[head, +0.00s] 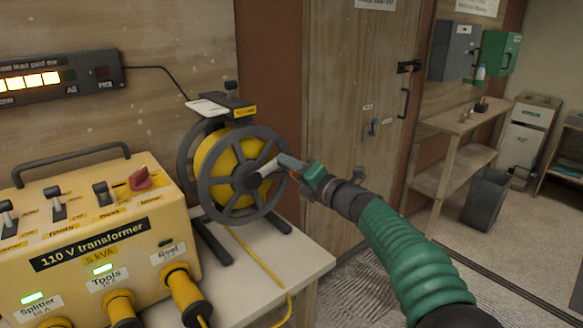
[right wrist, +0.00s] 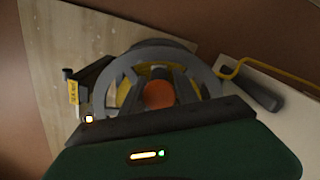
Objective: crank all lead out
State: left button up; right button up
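The cable reel (head: 232,172) stands on the bench, with a black spoked side wheel and yellow showing between the spokes. A yellow lead (head: 262,266) runs from under the reel across the bench top toward its front edge. My right gripper (head: 276,172) is at the reel's front face, near the hub. In the right wrist view the spoked wheel (right wrist: 102,92) is straight ahead, with a round orange part (right wrist: 158,95) at its middle. The crank handle is not clear, and I cannot tell whether the fingers are closed on it. My left gripper is out of view.
A yellow 110 V transformer (head: 105,258) with plugs and switches stands left of the reel on the bench (head: 308,258). A lit display (head: 45,80) hangs above. A wooden door (head: 350,70), a shelf (head: 450,125) and a dark bin (head: 486,198) stand to the right.

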jog(key=shift+o, duration=0.8)
jog(key=v, duration=1.6)
jog(key=shift+s+d+b, duration=0.25)
jog(key=shift+s+b, duration=0.1)
